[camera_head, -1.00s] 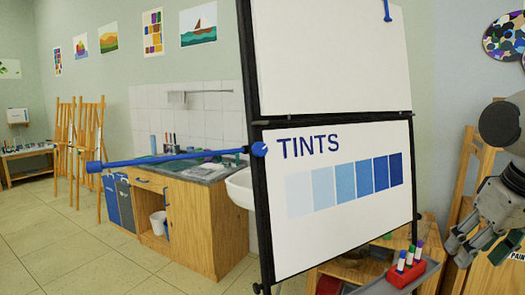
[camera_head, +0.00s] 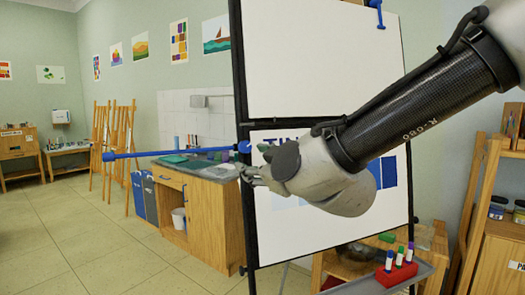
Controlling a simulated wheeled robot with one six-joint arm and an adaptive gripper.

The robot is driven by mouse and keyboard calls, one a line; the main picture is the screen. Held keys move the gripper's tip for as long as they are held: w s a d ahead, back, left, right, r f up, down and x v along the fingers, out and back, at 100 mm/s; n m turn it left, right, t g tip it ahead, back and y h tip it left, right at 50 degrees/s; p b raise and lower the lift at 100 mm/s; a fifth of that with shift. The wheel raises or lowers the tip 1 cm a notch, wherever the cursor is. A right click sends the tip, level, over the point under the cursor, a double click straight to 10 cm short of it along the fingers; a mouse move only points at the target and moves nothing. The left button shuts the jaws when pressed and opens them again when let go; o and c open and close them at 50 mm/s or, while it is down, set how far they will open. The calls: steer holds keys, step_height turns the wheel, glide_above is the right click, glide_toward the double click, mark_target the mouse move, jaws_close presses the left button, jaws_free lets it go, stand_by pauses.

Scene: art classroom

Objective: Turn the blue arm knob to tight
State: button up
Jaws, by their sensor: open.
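A black-framed flip board has a blue arm (camera_head: 180,152) reaching out to the left from its left post. The round blue arm knob (camera_head: 244,147) sits where the arm meets the post. A blue block (camera_head: 108,156) ends the arm's far left. My gripper (camera_head: 252,168) is open in front of the board's left edge, just below and right of the knob in the picture. I cannot tell whether it touches the knob; the gap in depth is unclear. My arm hides much of the lower sheet, including most of the TINTS lettering and swatches.
A tray (camera_head: 425,270) with a red marker holder (camera_head: 396,273) juts out at the board's lower right. A wooden cabinet with a sink counter (camera_head: 200,205) stands behind the blue arm. Wooden shelving (camera_head: 490,180) is at the right. The floor at left is clear.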

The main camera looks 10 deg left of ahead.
mark_target(247, 148)
steer(key=shift+n+t, duration=0.5)
steer(key=shift+t, duration=0.2)
steer(key=w+a, duration=0.1)
steer(key=w, duration=0.1)
steer(key=w+a+r, duration=0.1)
steer(key=w+a, duration=0.1)
steer(key=w+a+r, duration=0.1)
steer(key=w, duration=0.2)
steer(key=shift+a, duration=0.25)
steer(key=c, duration=1)
